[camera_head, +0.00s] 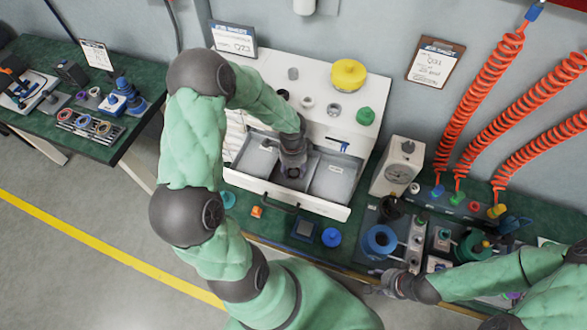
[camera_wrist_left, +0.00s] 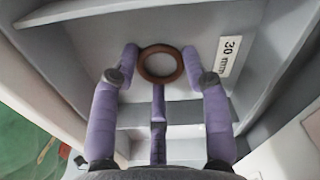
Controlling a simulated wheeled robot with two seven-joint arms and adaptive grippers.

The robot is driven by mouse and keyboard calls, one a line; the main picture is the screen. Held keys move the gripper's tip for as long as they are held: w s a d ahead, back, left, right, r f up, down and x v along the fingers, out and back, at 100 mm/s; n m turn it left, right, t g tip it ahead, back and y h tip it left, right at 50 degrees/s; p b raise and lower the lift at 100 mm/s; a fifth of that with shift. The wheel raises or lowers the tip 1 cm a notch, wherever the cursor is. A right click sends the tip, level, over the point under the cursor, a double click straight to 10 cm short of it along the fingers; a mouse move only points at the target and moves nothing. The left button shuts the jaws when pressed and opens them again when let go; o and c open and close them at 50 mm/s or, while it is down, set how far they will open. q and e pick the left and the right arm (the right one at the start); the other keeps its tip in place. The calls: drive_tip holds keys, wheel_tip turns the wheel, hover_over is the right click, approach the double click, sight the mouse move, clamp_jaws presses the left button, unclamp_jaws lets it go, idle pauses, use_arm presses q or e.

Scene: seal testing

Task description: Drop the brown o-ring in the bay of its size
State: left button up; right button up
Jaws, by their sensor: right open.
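The brown o-ring (camera_wrist_left: 149,73) sits between the purple fingertips of my left gripper (camera_wrist_left: 160,66), which touch its rim from several sides. It hangs over a grey drawer bay labelled "30 mm" (camera_wrist_left: 231,56). I cannot tell its height above the bay floor. In the head view my left gripper (camera_head: 292,172) points down into the middle part of the open drawer (camera_head: 283,198) and hides the ring. A left bay (camera_head: 256,160) and a right bay (camera_head: 333,184) show beside it. My right gripper (camera_head: 372,281) is open and empty near the bench's front edge.
On the white cabinet top stand a yellow knob (camera_head: 348,75), a green knob (camera_head: 365,116) and small fittings. A gauge box (camera_head: 398,168) stands right of the drawer. A blue ring-shaped part (camera_head: 380,241) and other fittings crowd the right bench. Drawer walls and dividers surround my left gripper.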

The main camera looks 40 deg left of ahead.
use_arm(q)
drive_tip(key=shift+o, duration=0.7)
drive_tip(key=shift+r+p, duration=0.6)
drive_tip(key=shift+r, duration=0.1)
wheel_tip(320, 180, up, 12)
drive_tip(key=p, duration=0.2)
drive_tip(key=shift+a, duration=0.15)
drive_tip(key=shift+f, duration=0.15)
